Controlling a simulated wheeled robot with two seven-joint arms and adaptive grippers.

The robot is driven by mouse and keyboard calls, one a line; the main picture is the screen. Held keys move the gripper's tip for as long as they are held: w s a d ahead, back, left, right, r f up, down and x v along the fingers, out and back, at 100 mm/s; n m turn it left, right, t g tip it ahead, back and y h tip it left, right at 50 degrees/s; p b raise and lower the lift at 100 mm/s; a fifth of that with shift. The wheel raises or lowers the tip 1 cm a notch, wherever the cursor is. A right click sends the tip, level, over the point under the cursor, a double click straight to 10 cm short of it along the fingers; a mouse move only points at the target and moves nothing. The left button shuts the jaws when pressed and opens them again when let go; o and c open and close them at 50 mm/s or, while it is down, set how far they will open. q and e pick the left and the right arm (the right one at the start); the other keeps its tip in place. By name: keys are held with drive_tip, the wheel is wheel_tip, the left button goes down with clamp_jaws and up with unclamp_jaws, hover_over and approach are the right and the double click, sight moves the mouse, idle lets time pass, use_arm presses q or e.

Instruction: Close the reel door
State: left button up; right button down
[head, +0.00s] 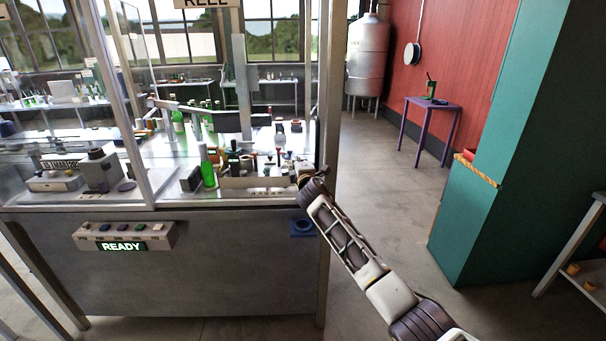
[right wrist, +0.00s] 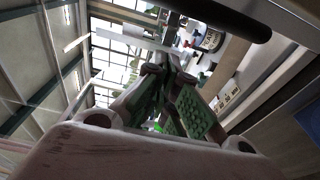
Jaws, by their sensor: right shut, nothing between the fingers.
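The machine cabinet has a bay under a sign reading REEL (head: 205,3), and the front of this bay looks open in the head view. A clear framed panel (head: 128,45) stands at the bay's left side; I cannot tell for sure whether it is the reel door. My right gripper (head: 304,172) is at the bay's lower right corner, beside the grey corner post (head: 328,90). In the right wrist view its fingers (right wrist: 165,75) are shut and empty. A dark rounded bar (right wrist: 215,15) passes close by there; contact cannot be told. My left gripper is not in view.
Green bottles (head: 208,170) and several small parts stand on the bay's deck. A control box (head: 125,236) with several buttons and a lit READY display is on the cabinet front. A teal cabinet (head: 475,215) stands right; the floor (head: 385,190) between is clear.

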drive_tip(key=s+d, duration=0.1)
drive_tip(key=s, duration=0.7)
drive_tip(key=shift+s+b, duration=0.15)
drive_tip(key=shift+b, duration=0.2)
idle(0.8)
